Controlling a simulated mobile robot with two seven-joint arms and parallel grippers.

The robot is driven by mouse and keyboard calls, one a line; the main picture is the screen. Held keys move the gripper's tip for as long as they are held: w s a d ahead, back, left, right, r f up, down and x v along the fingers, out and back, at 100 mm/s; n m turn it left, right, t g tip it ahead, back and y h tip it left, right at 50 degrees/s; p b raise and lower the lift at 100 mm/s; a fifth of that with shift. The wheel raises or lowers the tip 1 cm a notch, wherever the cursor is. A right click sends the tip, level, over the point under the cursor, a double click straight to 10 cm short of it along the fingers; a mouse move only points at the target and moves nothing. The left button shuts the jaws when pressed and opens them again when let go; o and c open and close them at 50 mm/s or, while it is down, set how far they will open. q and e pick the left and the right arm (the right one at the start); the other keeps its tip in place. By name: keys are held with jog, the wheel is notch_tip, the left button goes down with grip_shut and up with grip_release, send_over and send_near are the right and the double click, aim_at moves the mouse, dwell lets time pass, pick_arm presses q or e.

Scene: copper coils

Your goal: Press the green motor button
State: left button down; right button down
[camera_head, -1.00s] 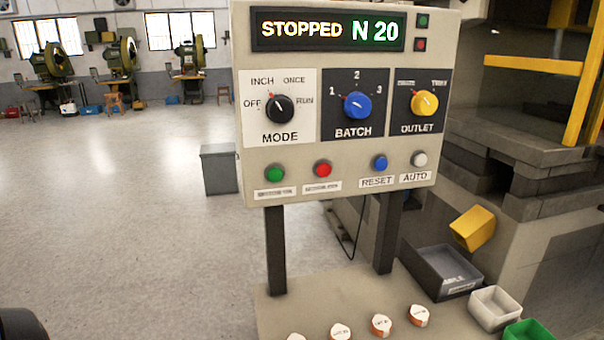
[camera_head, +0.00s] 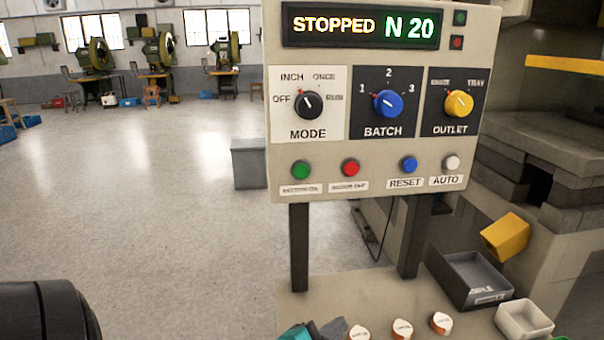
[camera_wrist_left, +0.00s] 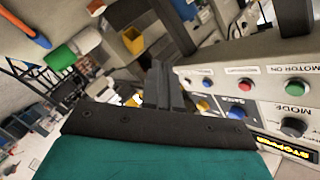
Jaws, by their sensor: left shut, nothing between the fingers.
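The green motor button (camera_head: 301,169) is at the lower left of the beige control panel (camera_head: 283,150) in the head view, left of a red button (camera_head: 351,168). In the left wrist view the panel is upside down, and the green button (camera_wrist_left: 297,87) is at the right beside its MOTOR ON label (camera_wrist_left: 292,70). My left gripper (camera_wrist_left: 163,80) is shut and empty, its fingers apart from the button. In the head view a teal part of my left gripper (camera_head: 296,333) shows at the bottom edge, below the panel. My right gripper is out of view.
The display (camera_head: 362,27) reads STOPPED N 20. Mode (camera_head: 308,104), batch (camera_head: 388,103) and outlet (camera_head: 458,104) knobs sit above the buttons. Two dark posts hold the panel over a ledge with orange-and-white pieces (camera_head: 441,323) and a grey tray (camera_head: 480,274). Open floor lies left.

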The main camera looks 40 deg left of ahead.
aim_at(301, 171)
pick_arm(q)
jog(key=w+a+r+m+t+y, duration=0.1)
jog(key=a+r+m+t, duration=0.2)
jog(key=r, duration=0.7)
jog(key=w+a+r+m+t+y, duration=0.1)
jog(key=a+r+m+t+y, duration=0.1)
jog(key=a+r+m, duration=0.4)
notch_tip(301, 171, up, 5)
jog(key=shift+w+r+m+t+y, duration=0.1)
jog(key=shift+w+m+t+y, duration=0.2)
jog(key=shift+m+t, duration=0.55)
jog(key=shift+a, duration=0.15)
jog(key=shift+w+a+b, duration=0.2)
jog(key=shift+w+a, duration=1.2)
jog(key=shift+a, duration=0.3)
jog(key=shift+w+a+b, duration=0.2)
jog(key=shift+w+a, duration=1.2)
jog(key=shift+a, duration=0.3)
jog(key=shift+a, duration=0.1)
jog(key=shift+w+a, duration=0.2)
jog(key=shift+w, duration=0.05)
